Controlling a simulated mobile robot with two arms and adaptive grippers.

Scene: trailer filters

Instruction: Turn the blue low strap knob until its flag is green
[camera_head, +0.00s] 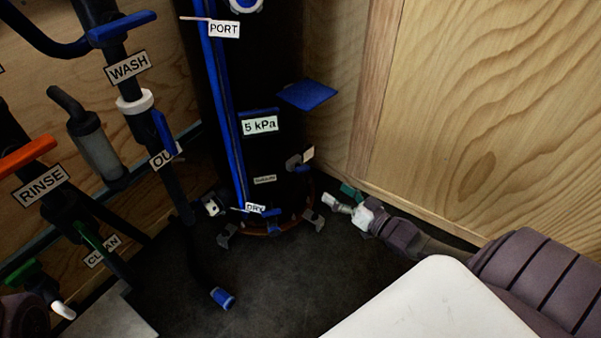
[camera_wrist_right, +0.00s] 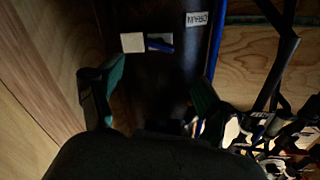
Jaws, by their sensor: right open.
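A grey knob (camera_head: 293,162) with a small blue bar (camera_head: 302,169) sits low on the right side of the tall black cylinder (camera_head: 230,165). A cream flag (camera_head: 308,153) is beside it and does not look green. In the right wrist view a pale flag (camera_wrist_right: 132,42) and a blue piece (camera_wrist_right: 159,44) show ahead, between and beyond the fingers. My right gripper (camera_head: 340,206) is open and empty, below and right of the knob, apart from it. Its two fingers (camera_wrist_right: 153,98) frame the dark cylinder. At the lower left edge a brownish part (camera_head: 20,318) may belong to my left arm.
The cylinder stands on a footed ring (camera_head: 285,228) in a wood-panelled corner. Hoses and pipes labelled WASH (camera_head: 128,67) and RINSE (camera_head: 42,187) crowd the left. A blue plate (camera_head: 306,95) juts out above the knob.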

